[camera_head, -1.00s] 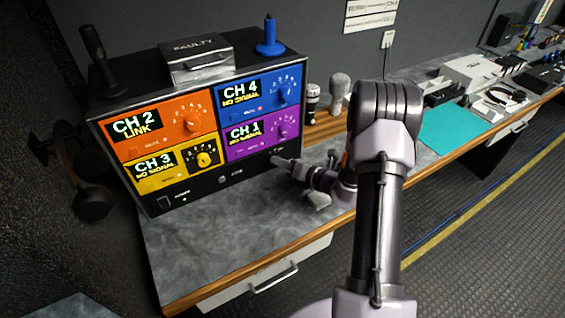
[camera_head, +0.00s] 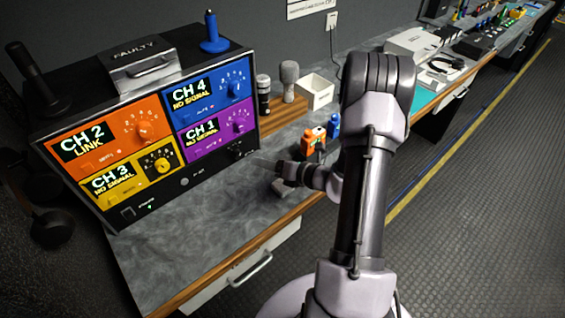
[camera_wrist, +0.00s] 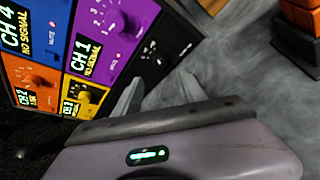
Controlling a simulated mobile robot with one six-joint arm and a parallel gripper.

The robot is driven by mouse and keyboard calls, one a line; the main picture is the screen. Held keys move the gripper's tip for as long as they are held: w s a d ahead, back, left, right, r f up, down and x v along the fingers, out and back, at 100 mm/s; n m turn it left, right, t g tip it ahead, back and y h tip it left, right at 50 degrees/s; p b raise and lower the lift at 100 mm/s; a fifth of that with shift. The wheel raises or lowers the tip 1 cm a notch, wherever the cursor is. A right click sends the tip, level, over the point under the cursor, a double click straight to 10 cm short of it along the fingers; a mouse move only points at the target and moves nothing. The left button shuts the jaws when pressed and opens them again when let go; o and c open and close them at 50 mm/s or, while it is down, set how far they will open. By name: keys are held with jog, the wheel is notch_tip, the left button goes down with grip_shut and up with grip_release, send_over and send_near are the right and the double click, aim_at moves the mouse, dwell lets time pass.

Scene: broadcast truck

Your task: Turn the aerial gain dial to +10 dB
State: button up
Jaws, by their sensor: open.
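The black receiver unit (camera_head: 180,183) stands on the bench at left, with coloured CH 1 to CH 4 panels. A small black dial (camera_head: 237,152) sits on its lower black strip, right of centre, below the purple CH 1 panel. I take it for the aerial gain dial; its label and setting are too small to read. In the wrist view the dark dial area (camera_wrist: 152,50) lies beyond my fingertips. My gripper (camera_head: 266,162) is open and empty, in front of the unit's lower right corner, apparently apart from the dial. Its two fingers show in the wrist view (camera_wrist: 157,88).
An orange object (camera_head: 313,140) and a blue object (camera_head: 334,125) stand on the bench behind my wrist. Microphones (camera_head: 289,82) and a white box (camera_head: 316,91) stand farther back. The bench top (camera_head: 185,235) before the unit is clear.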

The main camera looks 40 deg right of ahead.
jog(key=p+v, duration=0.1)
jog(key=v, duration=0.6)
jog(key=shift+s+d, duration=0.1)
jog(key=shift+s, duration=0.1)
